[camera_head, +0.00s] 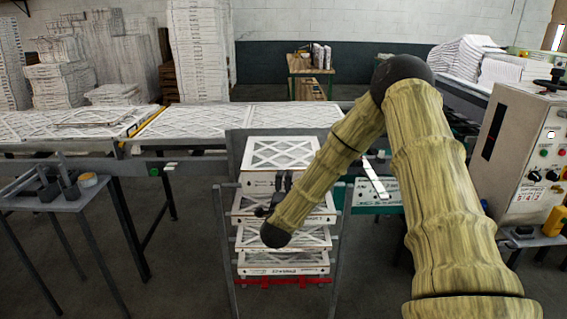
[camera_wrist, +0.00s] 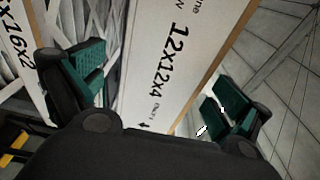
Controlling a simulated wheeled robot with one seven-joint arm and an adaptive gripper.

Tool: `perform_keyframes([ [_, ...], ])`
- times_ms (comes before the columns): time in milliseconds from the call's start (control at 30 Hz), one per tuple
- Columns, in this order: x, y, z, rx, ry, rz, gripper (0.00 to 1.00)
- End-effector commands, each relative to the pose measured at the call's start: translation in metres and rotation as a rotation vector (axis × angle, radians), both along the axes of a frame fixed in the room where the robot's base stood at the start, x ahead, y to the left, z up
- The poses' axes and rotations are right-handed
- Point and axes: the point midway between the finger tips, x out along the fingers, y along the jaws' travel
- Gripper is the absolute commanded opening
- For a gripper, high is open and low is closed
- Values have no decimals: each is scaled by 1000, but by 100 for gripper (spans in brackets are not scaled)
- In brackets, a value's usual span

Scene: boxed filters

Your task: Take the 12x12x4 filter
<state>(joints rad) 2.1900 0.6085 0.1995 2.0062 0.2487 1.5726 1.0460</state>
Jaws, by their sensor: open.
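A boxed filter marked 12x12x4 (camera_wrist: 165,60) shows its white printed side in the wrist view, between the two green-padded fingers of my gripper (camera_wrist: 160,95). The gripper is open, with one finger to each side of this box. I cannot tell whether either finger touches it. In the head view a rack holds a stack of white framed filters, with one filter (camera_head: 280,153) on top and others (camera_head: 283,241) below. My gripper (camera_head: 270,203) is at the front of this stack, partly hidden by my arm. Which filter in the head view carries the 12x12x4 mark is hidden.
Another box, with print ending in 16x2 (camera_wrist: 22,45), lies close on the left in the wrist view. A conveyor (camera_head: 180,140) with filters runs behind the rack. A tool table (camera_head: 55,195) stands left and a control box (camera_head: 520,150) right.

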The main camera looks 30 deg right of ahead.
Motion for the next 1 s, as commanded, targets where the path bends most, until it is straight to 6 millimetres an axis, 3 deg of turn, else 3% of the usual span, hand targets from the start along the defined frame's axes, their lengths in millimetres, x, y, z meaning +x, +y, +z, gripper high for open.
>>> perform_keyframes([
  [533,33,-37,5,-1,1,0,100],
  [867,37,-40,2,0,1,1,100],
  [1000,37,-40,2,0,1,1,76],
])
